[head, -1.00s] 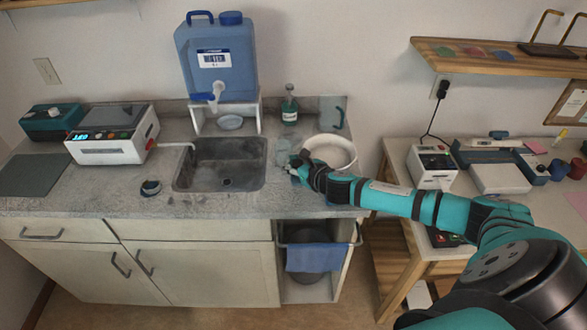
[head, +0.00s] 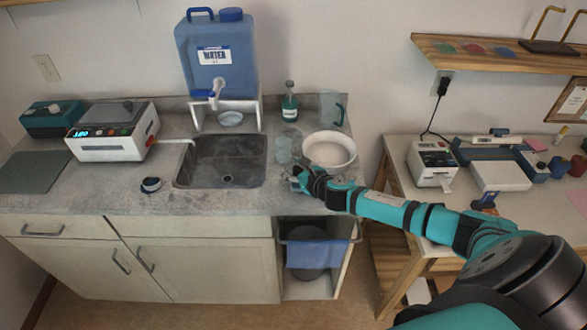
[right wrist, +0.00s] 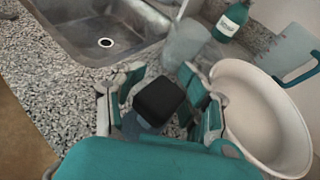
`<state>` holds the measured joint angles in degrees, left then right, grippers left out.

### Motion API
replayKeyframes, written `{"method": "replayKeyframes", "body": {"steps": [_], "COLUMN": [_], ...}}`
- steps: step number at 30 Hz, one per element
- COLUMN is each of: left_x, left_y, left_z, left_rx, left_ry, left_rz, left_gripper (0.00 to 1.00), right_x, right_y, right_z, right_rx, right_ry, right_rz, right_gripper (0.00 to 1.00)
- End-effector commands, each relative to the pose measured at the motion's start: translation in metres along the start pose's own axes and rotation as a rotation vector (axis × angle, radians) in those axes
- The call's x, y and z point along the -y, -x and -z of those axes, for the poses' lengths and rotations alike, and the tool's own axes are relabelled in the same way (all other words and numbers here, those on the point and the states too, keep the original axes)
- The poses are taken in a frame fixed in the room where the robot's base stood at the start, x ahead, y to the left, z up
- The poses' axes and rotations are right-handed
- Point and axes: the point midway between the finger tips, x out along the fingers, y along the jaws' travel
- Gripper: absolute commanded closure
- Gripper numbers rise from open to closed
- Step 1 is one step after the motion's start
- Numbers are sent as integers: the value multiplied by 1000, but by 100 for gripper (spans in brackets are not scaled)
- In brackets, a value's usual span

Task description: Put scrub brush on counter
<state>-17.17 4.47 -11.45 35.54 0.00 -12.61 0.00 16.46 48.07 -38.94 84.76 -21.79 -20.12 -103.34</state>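A small round dark item with a blue and pale rim (head: 151,185) sits on the grey counter (head: 95,190) left of the sink. It may be the scrub brush, but it is too small to be sure. My right gripper (head: 298,180) is low over the counter, right of the sink and in front of the white basin. In the right wrist view its fingers (right wrist: 160,103) are spread apart. A black rounded block (right wrist: 160,100) shows between them; I cannot tell whether it is part of my gripper. My left gripper is out of view.
The sink (head: 222,160) is empty. Clear cups (head: 285,150), a green bottle (head: 289,104) and the white basin (head: 338,165) stand close behind my right gripper. A blue water jug (head: 218,60) is at the back. The counter's front left is mostly free.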

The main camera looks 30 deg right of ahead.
Motion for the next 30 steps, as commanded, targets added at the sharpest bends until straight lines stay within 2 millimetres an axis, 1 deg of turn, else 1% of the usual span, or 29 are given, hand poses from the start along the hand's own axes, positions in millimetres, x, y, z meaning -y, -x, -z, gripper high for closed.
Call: {"method": "replayKeyframes", "body": {"steps": [8, 9, 11, 14, 24, 27, 30], "left_x": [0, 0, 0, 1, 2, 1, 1], "left_y": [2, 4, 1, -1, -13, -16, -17], "left_z": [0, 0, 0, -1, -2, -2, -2], "left_rx": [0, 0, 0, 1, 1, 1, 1], "left_ry": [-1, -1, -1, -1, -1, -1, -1], "left_rz": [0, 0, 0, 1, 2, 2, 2], "left_gripper": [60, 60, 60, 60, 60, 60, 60], "right_x": [0, 0, 0, 1, 0, 1, 1], "right_y": [1, 2, 7, 20, 88, 103, 113], "right_z": [-3, -5, -2, -1, 1, 0, -1], "right_rx": [0, 0, -1, -2, -3, -3, -2], "right_ry": [0, 0, 1, 2, 4, 3, 1], "right_rz": [0, 0, -1, 0, -2, 0, 0], "right_gripper": [60, 60, 60, 60, 60, 60, 60]}}
